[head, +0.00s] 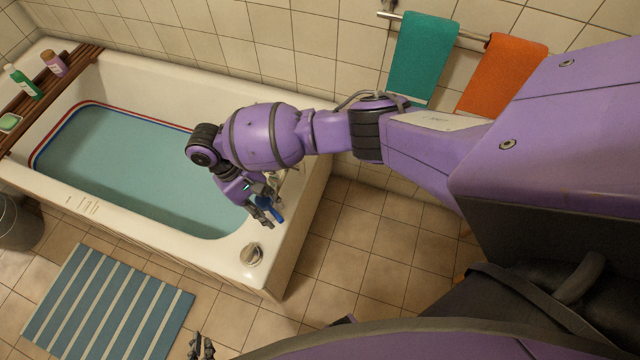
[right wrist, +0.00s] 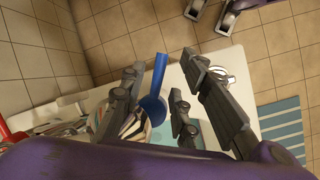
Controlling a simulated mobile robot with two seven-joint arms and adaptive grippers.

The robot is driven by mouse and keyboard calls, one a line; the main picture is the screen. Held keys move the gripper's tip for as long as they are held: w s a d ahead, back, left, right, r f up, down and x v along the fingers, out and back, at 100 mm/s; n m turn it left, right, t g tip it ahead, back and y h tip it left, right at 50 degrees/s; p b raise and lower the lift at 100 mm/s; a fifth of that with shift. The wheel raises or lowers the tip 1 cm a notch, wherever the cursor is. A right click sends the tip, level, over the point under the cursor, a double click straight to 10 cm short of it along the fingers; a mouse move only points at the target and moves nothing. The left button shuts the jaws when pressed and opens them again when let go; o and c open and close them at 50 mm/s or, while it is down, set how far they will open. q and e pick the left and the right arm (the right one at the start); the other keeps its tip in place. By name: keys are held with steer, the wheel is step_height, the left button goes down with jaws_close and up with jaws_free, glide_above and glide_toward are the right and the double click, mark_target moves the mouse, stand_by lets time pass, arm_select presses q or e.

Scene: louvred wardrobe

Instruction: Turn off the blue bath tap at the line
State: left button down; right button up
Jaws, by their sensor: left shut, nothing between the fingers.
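The blue tap lever (head: 274,211) is at the near right end of the bath (head: 285,262), partly hidden by my right gripper (head: 264,206). In the right wrist view the blue lever (right wrist: 156,88) stands between the open, spread fingers of that gripper (right wrist: 162,88), with no clear contact. Metal tap parts (right wrist: 128,122) below are mostly hidden, so I cannot tell if water runs. The bath water (head: 140,165) lies close to the red and blue line (head: 108,106) around the inside wall. My left gripper (head: 203,348) is shut and empty, low over the floor.
A red piece (right wrist: 4,132) shows at the wrist view's left edge. A round item (head: 250,254) sits on the bath's near corner. A wooden rack (head: 75,58) with bottles crosses the far left end. A striped mat (head: 105,305) lies on the floor; towels (head: 420,58) hang behind my arm.

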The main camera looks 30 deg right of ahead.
steer(key=v, duration=0.9)
steer(key=shift+w+a+r, duration=0.15)
steer(key=shift+w+r, duration=0.05)
steer(key=shift+r, duration=0.1)
